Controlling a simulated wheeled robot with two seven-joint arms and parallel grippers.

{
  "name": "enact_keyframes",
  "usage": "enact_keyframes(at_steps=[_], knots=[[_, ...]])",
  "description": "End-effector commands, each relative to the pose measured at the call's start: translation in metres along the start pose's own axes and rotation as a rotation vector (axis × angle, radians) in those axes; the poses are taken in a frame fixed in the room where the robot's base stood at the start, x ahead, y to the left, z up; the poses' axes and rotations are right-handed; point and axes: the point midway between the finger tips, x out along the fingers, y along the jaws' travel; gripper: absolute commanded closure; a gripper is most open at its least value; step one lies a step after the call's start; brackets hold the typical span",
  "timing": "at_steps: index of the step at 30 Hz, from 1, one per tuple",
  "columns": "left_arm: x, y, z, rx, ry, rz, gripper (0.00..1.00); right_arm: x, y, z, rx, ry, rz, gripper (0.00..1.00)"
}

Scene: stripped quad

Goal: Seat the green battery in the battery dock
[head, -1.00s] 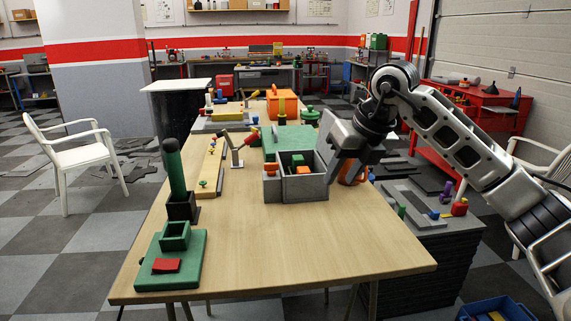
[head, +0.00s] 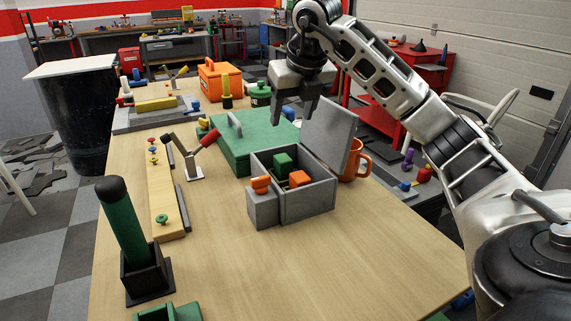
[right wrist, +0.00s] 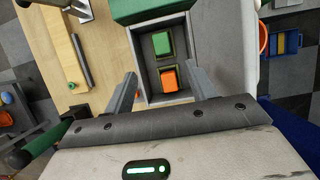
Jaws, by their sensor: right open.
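A green block (head: 283,162), which looks like the green battery, sits in the open grey box (head: 308,203) beside an orange block (head: 299,178). In the right wrist view the green block (right wrist: 162,43) lies beyond the orange one. My right gripper (head: 290,122) is open and empty, above and behind the box. Its fingers (right wrist: 162,73) frame the box opening in the wrist view, apart from the blocks. A green socketed base (head: 170,312), possibly the battery dock, is mostly cut off at the bottom left. My left gripper is not in view.
The grey lid (head: 330,130) stands open at the box's right rear. An orange mug (head: 354,160) is beside it. A green case (head: 245,140) stands behind the box. A dark-capped green cylinder (head: 122,220) stands in a black holder. The table's front middle is clear.

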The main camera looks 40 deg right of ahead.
Motion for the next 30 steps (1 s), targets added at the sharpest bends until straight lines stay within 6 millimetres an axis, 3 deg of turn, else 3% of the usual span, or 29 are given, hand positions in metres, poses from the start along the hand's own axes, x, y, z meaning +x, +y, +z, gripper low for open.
enact_keyframes(at_steps=[6,12,20,30], knots=[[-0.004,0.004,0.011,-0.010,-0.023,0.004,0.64,0.048,0.000,-0.002,-0.002,0.008,-0.003,0.44],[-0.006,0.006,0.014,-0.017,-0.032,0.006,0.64,0.083,-0.001,-0.002,0.002,0.005,-0.002,0.44],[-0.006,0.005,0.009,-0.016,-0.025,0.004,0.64,0.102,-0.002,-0.003,0.001,0.003,-0.003,0.44],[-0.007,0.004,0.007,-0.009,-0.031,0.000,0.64,0.146,-0.003,-0.006,0.002,0.002,-0.001,0.44]])
